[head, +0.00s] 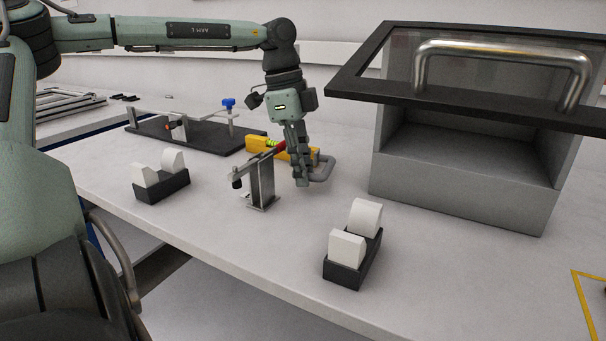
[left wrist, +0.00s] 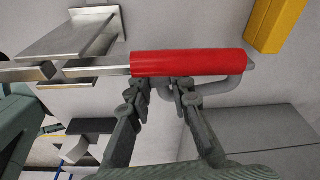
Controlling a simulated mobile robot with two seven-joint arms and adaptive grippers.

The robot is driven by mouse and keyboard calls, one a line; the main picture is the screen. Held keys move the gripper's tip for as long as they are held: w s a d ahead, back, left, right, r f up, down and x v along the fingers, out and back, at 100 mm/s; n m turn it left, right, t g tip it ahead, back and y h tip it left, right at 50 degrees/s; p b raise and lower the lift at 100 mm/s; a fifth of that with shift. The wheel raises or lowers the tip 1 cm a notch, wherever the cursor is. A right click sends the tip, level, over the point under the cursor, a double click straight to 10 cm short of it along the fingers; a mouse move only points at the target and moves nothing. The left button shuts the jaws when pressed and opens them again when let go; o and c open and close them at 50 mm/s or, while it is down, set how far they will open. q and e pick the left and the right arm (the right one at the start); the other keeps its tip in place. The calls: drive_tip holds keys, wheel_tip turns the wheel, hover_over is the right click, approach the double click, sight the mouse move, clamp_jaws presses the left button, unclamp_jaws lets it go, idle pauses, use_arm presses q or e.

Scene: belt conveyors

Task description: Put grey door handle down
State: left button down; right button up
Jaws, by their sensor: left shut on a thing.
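The grey door handle (head: 322,171) is a bent grey bar at the fingertips of my left gripper (head: 302,182), low over the white table in the head view. In the left wrist view the door handle (left wrist: 222,92) shows partly behind a red grip. My left gripper (left wrist: 163,92) is shut on the door handle there. The red grip (left wrist: 190,63) belongs to a lever on a metal stand (head: 262,183) just left of the gripper. I cannot tell whether the door handle touches the table. My right gripper is not in view.
A yellow object (head: 262,148) lies just behind the gripper. A grey box (head: 455,195) with a raised, dark-framed lid stands at right. Black holders with white rolls stand at front (head: 345,275) and left (head: 163,189). A black fixture plate (head: 205,142) lies behind. Table between box and front holder is clear.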

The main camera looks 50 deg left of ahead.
use_arm(q)
drive_tip(key=shift+x, duration=0.9)
drive_tip(key=shift+s+a, duration=0.1)
drive_tip(key=shift+a, duration=0.05)
drive_tip(key=shift+f, duration=0.15)
drive_tip(key=c, duration=1.4)
unclamp_jaws()
drive_tip(key=shift+o, duration=0.2)
